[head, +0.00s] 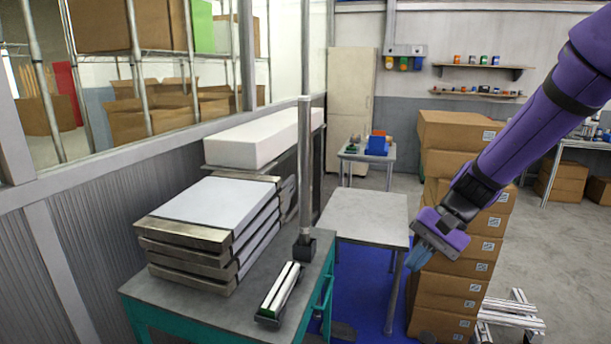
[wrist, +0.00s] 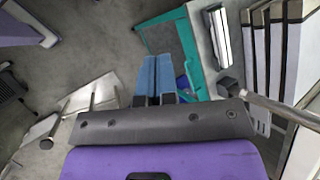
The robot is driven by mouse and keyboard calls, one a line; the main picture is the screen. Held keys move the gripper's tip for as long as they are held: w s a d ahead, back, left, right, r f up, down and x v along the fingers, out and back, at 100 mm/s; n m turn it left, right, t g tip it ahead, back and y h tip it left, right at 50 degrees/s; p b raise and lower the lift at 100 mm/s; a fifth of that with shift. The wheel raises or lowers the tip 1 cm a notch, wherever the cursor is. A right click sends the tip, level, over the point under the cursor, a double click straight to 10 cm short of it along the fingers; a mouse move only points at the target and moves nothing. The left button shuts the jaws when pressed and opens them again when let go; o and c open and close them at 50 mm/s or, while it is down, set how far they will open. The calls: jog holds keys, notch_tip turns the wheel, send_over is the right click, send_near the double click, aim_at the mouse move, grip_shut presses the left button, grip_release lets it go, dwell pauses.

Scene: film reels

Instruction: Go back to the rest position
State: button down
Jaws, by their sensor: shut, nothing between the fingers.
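My purple arm comes in from the upper right of the head view. My gripper (head: 424,256) hangs at its end, fingers pointing down, in front of the stack of cardboard boxes and right of the small grey table. In the wrist view my gripper (wrist: 163,60) shows two blue fingers side by side, shut and empty. No film reel can be made out.
A teal cart (head: 180,309) at front left bears a stack of framed slabs (head: 215,210), a long white-topped device (head: 279,292) and an upright post (head: 305,170). The grey table (head: 365,215) and stacked boxes (head: 447,262) stand close to my gripper. Floor shows at right.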

jog(key=s+d+r+n+t+h, duration=0.2)
jog(key=s+d+r+t+h, duration=0.1)
jog(key=s+r, duration=0.4)
jog(key=s+d+r+n+t+h, duration=0.2)
jog(key=s+d+r+t+h, duration=0.2)
jog(key=s, duration=0.8)
notch_tip(320, 180, up, 5)
jog(key=shift+d+f+n+t, duration=0.2)
jog(key=shift+d+n+t, duration=0.15)
jog(key=shift+d, duration=0.85)
